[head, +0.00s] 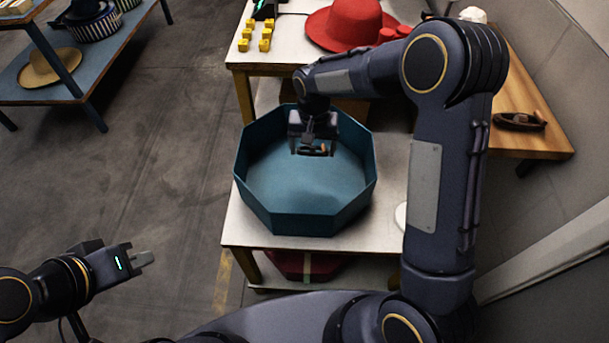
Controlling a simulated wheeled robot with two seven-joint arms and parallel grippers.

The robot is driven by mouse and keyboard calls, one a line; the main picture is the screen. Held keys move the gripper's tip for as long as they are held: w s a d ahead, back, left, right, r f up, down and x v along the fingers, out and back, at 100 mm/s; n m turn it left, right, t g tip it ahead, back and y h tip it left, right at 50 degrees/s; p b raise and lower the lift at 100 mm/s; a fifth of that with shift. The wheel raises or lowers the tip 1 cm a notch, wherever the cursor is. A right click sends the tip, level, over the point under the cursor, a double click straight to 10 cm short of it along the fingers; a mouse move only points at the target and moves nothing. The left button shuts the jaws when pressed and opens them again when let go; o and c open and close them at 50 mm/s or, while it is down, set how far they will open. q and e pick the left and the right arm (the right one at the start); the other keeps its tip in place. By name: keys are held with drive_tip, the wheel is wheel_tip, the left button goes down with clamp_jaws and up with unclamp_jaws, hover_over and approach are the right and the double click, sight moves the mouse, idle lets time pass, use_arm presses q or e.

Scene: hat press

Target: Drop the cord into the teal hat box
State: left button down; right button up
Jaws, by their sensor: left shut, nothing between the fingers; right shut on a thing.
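The teal hat box (260,215) is an open, eight-sided tray on the pale table, and its visible floor looks empty. My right gripper (312,150) is over the far part of the box, inside its outline in the head view. It is shut on a small dark thing with an orange patch, which looks like the cord (319,151); the fingers hide much of it. I cannot tell its exact height above the box floor. My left gripper (142,258) is shut and empty, over the floor at the lower left, well apart from the box.
A red hat (350,22) and several yellow blocks (264,45) are on the table behind. A wooden table (545,142) with a dark brown coiled thing (519,121) is at the right. A blue shelf (95,75) with a tan hat (50,67) stands at the left.

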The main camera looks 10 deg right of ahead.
drive_tip(key=o, duration=0.9)
drive_tip(key=shift+r, duration=3.95)
drive_tip(key=shift+s+d+r+p, duration=0.1)
drive_tip(key=shift+r+p, duration=0.1)
drive_tip(key=shift+p, duration=0.1)
drive_tip(key=s+d+r+n+t+y+p, duration=0.15)
drive_tip(key=s+d+r, duration=0.25)
drive_tip(key=s+r, duration=0.45)
drive_tip(key=s+d+r+t+y+p, duration=0.25)
drive_tip(key=s+r, duration=0.25)
drive_tip(key=s, duration=0.6)
drive_tip(key=s+f+t+p, duration=0.1)
drive_tip(key=s, duration=0.6)
drive_tip(key=shift+s+a+f+t+p, duration=0.2)
drive_tip(key=shift+s+a+t+p, duration=0.1)
drive_tip(key=shift+a, duration=0.05)
